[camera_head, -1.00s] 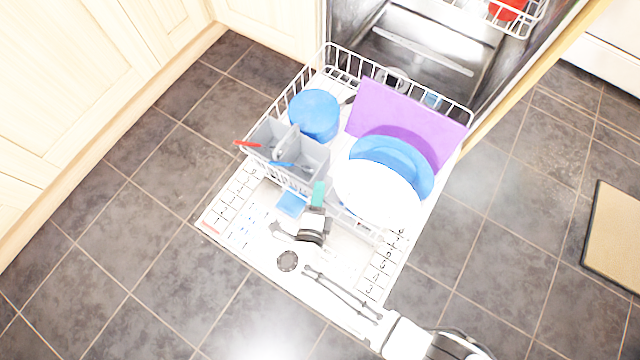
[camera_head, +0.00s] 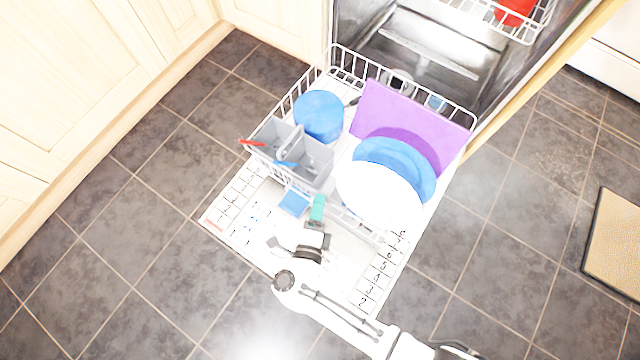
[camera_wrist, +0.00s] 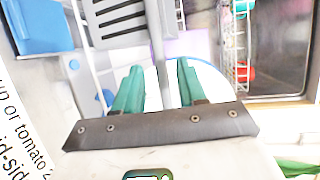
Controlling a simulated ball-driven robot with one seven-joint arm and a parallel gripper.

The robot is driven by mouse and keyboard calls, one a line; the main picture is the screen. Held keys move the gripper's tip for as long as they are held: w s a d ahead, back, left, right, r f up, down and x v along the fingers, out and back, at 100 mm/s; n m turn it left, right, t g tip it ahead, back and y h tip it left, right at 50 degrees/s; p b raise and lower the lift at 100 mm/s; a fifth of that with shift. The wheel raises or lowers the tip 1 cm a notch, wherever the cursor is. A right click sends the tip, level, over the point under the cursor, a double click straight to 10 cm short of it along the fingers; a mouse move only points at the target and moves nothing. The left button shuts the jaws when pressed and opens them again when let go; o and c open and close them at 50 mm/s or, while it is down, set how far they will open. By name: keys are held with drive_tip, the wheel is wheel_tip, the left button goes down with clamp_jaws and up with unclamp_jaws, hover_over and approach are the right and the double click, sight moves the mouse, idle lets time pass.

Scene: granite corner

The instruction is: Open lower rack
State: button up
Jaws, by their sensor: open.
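The lower rack (camera_head: 262,118) is a white wire rack, pulled out of the dishwasher over its lowered door. It holds a grey cutlery basket (camera_head: 318,160), a blue round container (camera_head: 318,115), a purple board (camera_head: 405,118), a blue plate (camera_head: 415,168) and a white plate (camera_head: 375,195). My gripper (camera_head: 316,210) is open with teal fingers, at the rack's front beside the basket. In the wrist view my gripper (camera_wrist: 160,88) has a grey bar of the basket (camera_wrist: 156,30) seen between its fingers; I cannot tell whether they touch.
A blue item (camera_head: 293,203) lies beside my gripper. The upper rack (camera_head: 525,30) with a red item (camera_head: 515,10) shows at the top right. Cabinets (camera_head: 80,80) stand at left. Tiled floor (camera_head: 140,250) is free left of the door; a mat (camera_head: 615,245) lies at right.

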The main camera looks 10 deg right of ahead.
drive_tip(key=v, duration=0.6)
drive_tip(key=shift+s+p, duration=0.3)
drive_tip(key=shift+p, duration=0.05)
drive_tip(key=shift+a, duration=0.15)
